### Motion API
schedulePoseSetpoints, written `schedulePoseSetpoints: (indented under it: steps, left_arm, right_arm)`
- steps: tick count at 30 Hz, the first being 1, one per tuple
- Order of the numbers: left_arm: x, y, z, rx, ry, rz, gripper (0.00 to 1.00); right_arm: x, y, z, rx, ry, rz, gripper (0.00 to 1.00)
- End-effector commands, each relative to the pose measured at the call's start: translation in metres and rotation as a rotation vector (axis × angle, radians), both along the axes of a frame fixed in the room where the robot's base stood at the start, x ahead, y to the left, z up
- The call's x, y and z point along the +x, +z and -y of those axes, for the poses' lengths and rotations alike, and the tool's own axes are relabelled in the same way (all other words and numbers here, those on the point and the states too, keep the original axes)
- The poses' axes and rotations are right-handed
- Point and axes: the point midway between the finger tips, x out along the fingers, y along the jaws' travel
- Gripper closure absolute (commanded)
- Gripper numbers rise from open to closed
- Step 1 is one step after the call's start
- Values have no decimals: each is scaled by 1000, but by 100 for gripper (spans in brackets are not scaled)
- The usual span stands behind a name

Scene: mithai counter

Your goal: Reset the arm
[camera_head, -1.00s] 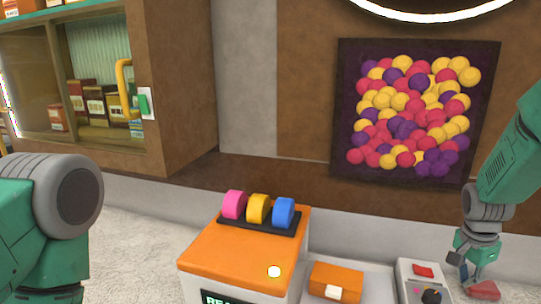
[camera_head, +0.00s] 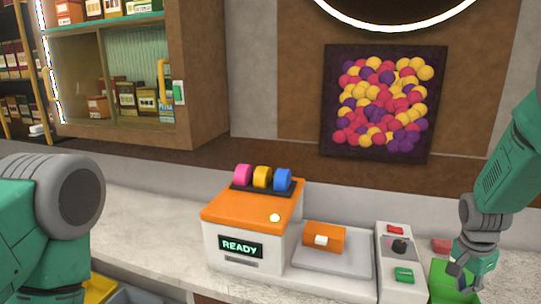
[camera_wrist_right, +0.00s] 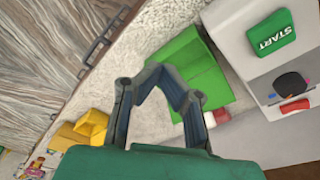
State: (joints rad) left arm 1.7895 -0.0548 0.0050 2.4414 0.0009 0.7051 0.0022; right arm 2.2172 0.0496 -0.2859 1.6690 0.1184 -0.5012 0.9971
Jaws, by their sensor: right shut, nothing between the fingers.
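My right arm (camera_head: 510,165) comes in from the right, bent downward. Its gripper (camera_head: 460,281) is low over the counter, beside a green block (camera_head: 439,277), with nothing held. In the right wrist view the two dark fingers (camera_wrist_right: 157,70) are closed together at their tips, in front of the green block (camera_wrist_right: 192,75). I cannot tell whether they touch it. My left arm (camera_head: 45,215) fills the lower left of the head view, but its gripper is out of view.
A white machine with an orange top (camera_head: 250,208) and a READY display stands mid-counter. Right of it are an orange box (camera_head: 325,236) on a grey plate and a control box (camera_head: 402,262). A red piece (camera_head: 441,245) lies behind the gripper. Bare counter (camera_head: 150,222) shows left.

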Motion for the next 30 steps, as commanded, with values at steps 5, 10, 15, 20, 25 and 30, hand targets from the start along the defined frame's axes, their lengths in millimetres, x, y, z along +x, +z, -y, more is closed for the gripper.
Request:
schedulePoseSetpoints:
  steps: [5,10,15,20,25,30]
  left_arm:
    - [1,-15,0,0,0,1,43]
    - [1,-32,0,0,0,1,43]
    - [0,-56,-1,0,0,0,43]
    - [1,-94,-1,0,0,0,43]
    - [1,-142,-1,0,0,0,43]
    - [1,-176,-1,0,0,0,43]
  right_arm:
    - [-12,-39,-9,-8,81,-16,100]
    - [-35,-86,-20,-13,196,-30,100]
    - [-69,-147,-38,-17,359,-54,100]
    - [-127,-230,-70,-13,610,-89,100]
    - [-214,-313,-114,13,954,-112,100]
    - [-283,-351,-148,43,1227,-101,100]
